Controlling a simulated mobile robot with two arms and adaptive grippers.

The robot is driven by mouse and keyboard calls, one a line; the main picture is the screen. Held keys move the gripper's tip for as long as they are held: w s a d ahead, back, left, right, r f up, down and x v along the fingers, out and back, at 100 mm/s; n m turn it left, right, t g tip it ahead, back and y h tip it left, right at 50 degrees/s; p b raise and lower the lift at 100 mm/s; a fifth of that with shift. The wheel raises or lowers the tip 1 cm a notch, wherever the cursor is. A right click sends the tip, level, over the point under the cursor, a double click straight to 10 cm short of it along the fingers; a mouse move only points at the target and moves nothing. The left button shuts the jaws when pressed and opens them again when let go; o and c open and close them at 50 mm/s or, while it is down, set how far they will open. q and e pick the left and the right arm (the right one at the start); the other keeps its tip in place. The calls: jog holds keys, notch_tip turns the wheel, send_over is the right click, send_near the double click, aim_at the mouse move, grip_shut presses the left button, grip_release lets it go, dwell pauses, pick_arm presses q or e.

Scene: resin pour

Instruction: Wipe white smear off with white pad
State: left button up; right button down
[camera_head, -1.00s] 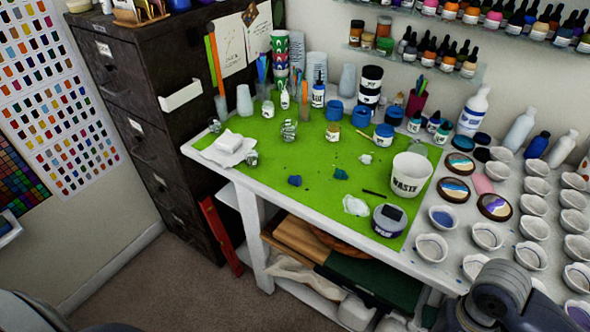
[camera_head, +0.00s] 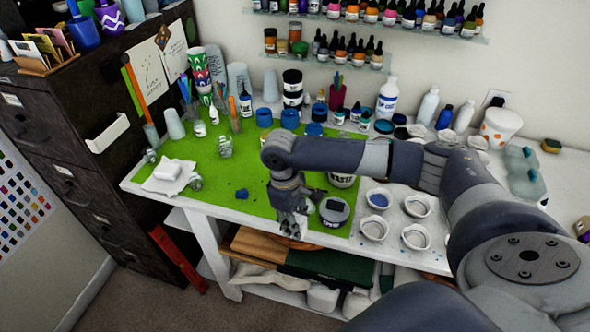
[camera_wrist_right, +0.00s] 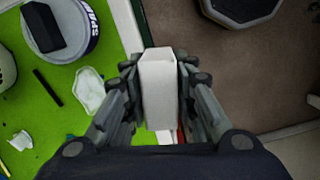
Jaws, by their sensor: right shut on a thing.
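My right gripper (camera_head: 290,215) is over the front edge of the green mat (camera_head: 225,195). In the right wrist view its fingers (camera_wrist_right: 160,95) are shut on the white pad (camera_wrist_right: 160,88), a pale block, which shows above the table's edge. The white smear (camera_wrist_right: 90,92) is a flat whitish patch on the mat, left of the pad and apart from it in that view. In the head view the gripper and arm hide the smear's area. My left gripper is not in view.
A jar (camera_head: 333,211) with a dark block on its lid stands just right of the gripper. The waste cup (camera_head: 343,180) is partly hidden behind my arm. Small cups (camera_head: 374,228) stand at right.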

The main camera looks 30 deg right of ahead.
jog(key=w+d+r+n+p, duration=0.2)
jog(key=w+d+r, duration=0.4)
jog(key=shift+t, duration=0.3)
notch_tip(320, 180, down, 5)
jog(key=b, duration=0.5)
jog(key=shift+w+f+b, duration=0.1)
jog(key=shift+f+b, duration=0.05)
jog(key=shift+b, duration=0.2)
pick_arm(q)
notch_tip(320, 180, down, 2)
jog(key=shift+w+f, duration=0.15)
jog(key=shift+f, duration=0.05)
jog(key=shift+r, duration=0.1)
pick_arm(e)
jog(key=shift+a, duration=0.1)
